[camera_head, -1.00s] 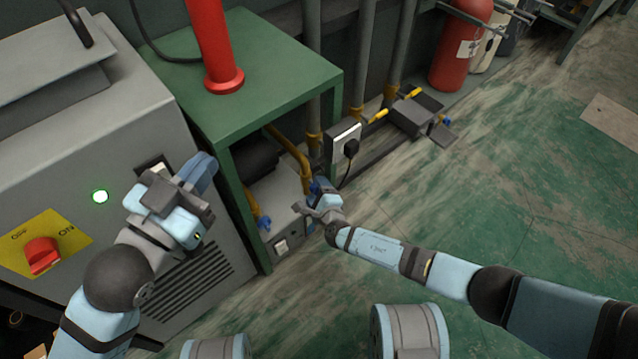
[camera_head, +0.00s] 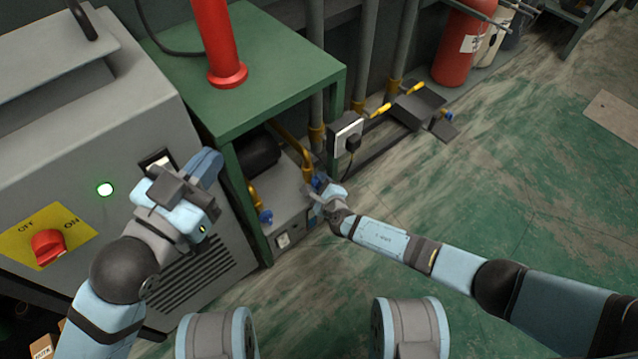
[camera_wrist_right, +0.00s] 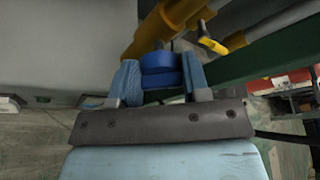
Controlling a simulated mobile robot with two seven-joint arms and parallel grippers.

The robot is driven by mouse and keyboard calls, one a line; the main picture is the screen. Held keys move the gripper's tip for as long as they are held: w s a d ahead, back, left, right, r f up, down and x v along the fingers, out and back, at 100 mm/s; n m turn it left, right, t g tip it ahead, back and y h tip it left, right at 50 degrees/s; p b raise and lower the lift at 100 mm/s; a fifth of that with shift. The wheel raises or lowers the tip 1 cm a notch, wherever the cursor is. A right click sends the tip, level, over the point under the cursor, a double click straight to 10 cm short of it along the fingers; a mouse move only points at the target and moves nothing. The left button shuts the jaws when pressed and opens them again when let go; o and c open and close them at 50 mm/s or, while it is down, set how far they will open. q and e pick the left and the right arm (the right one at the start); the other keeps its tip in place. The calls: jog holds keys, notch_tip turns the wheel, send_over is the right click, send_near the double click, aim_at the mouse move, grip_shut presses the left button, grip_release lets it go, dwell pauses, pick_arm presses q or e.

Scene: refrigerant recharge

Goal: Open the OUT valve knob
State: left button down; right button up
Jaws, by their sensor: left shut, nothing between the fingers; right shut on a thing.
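A blue valve knob (camera_wrist_right: 161,72) sits on a yellow pipe (camera_wrist_right: 165,28) in the right wrist view, between the two fingers of my right gripper (camera_wrist_right: 161,82). The gripper is shut on it. In the head view my right gripper (camera_head: 316,190) is at the lower machine under the green table, and largely covers this knob. A second blue knob (camera_head: 265,216) is to its left on another yellow pipe, apart from the gripper. I cannot read any IN or OUT label. My left gripper (camera_head: 207,167) is shut and empty, in front of the grey cabinet.
The green table (camera_head: 270,60) stands over the lower machine (camera_head: 288,215), its leg left of the second knob. A socket box (camera_head: 346,138) with a plug is just above my right gripper. The grey cabinet (camera_head: 90,140) has a red switch (camera_head: 47,246).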

jog(key=o, duration=0.9)
jog(key=shift+w, duration=0.1)
jog(key=shift+d, duration=0.1)
